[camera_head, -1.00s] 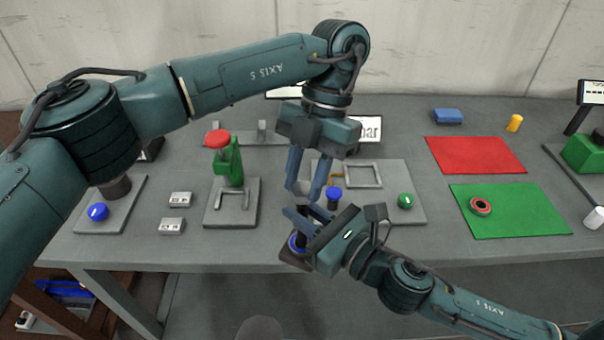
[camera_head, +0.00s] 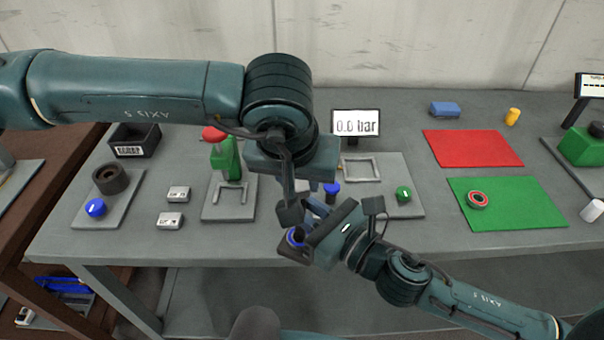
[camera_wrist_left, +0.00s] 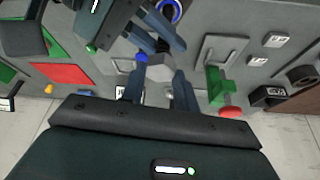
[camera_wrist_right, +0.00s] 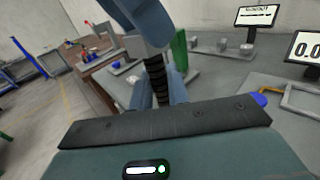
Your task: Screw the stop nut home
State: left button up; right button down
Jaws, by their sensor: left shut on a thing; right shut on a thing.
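My left gripper (camera_wrist_left: 158,76) points down in the middle of the bench and is shut on a small grey nut (camera_wrist_right: 151,50). The nut sits at the upper end of a dark ridged threaded spindle (camera_wrist_right: 157,78); how far the thread runs into it is hidden. My right gripper (camera_wrist_right: 159,92) is shut on the spindle below the nut and holds it roughly upright near the bench's front edge.
A green stand with a red knob (camera_head: 213,134) is left of my grippers. A display reading 0.0 bar (camera_head: 357,123) stands behind. A plate with a green button (camera_head: 404,194), a red mat (camera_head: 470,148) and a green mat (camera_head: 530,205) lie right.

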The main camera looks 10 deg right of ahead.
pick_arm(q)
jog(key=m, duration=0.2)
jog(key=m+h, duration=0.1)
jog(key=shift+w+a+m+g, duration=0.2)
jog(key=shift+m+g, duration=0.2)
jog(key=m, duration=0.2)
jog(key=m+g+h, duration=0.1)
jog(key=m, duration=0.1)
jog(key=shift+m+h, duration=0.3)
jog(key=shift+m, duration=0.1)
jog(key=o, duration=0.9)
jog(key=shift+o, duration=0.2)
jog(key=shift+r, duration=2.3)
